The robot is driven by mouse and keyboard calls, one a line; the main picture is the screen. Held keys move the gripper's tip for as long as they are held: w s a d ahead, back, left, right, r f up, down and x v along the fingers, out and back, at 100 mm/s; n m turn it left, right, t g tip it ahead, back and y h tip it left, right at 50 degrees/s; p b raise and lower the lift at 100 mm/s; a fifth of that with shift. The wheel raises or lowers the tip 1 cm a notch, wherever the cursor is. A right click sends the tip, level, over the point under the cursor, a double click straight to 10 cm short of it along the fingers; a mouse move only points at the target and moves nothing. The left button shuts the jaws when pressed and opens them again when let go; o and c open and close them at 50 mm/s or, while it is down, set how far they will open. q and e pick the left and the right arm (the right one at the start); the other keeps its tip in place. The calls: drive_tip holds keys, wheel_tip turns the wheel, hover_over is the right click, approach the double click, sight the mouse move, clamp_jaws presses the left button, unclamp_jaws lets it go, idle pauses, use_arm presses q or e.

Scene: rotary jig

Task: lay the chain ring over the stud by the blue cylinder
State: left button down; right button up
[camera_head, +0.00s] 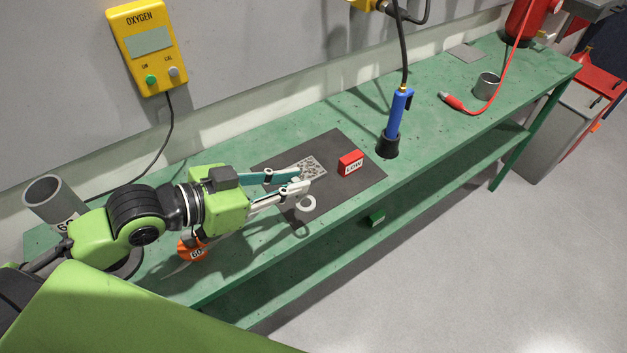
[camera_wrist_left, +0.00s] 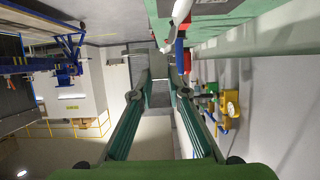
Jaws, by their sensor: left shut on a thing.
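My left gripper (camera_head: 304,180) is low over the dark mat, its fingers converging at a perforated grey metal plate (camera_head: 316,163). A pale ring (camera_head: 306,203) shows just below the fingertips. I take it as the chain ring; its contact with the fingers is too small to make out. The blue cylinder (camera_head: 397,112) stands upright in a black base to the right, with a hose on top. In the left wrist view the fingers (camera_wrist_left: 161,78) point away from the camera, and what is between them is unclear. I cannot make out the stud. My right gripper is not in view.
A red block marked LOW (camera_head: 351,162) sits on the dark mat (camera_head: 352,184), right of the plate. An orange tag (camera_head: 192,249) is below my left arm. The green bench (camera_head: 440,138) is clear between.

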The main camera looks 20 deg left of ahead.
use_arm(q)
drive_tip(key=w+f, duration=0.2)
drive_tip(key=w, duration=0.1)
drive_tip(key=w+f+b, duration=0.1)
drive_tip(key=w+f, duration=0.2)
drive_tip(key=w, duration=0.1)
drive_tip(key=w+f+b, duration=0.1)
drive_tip(key=w+f, duration=0.1)
drive_tip(key=w, duration=0.1)
drive_tip(key=shift+w+d+f, duration=0.15)
drive_tip(key=shift+w+f, duration=0.45)
drive_tip(key=shift+f, duration=0.1)
wheel_tip(320, 180, down, 3)
drive_tip(key=shift+w+f, duration=0.1)
drive_tip(key=shift+w, duration=0.05)
drive_tip(key=shift+f, duration=0.15)
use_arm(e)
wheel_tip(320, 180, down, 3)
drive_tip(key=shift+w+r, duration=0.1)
use_arm(q)
drive_tip(key=shift+f, duration=0.2)
drive_tip(key=c, duration=2)
unclamp_jaws()
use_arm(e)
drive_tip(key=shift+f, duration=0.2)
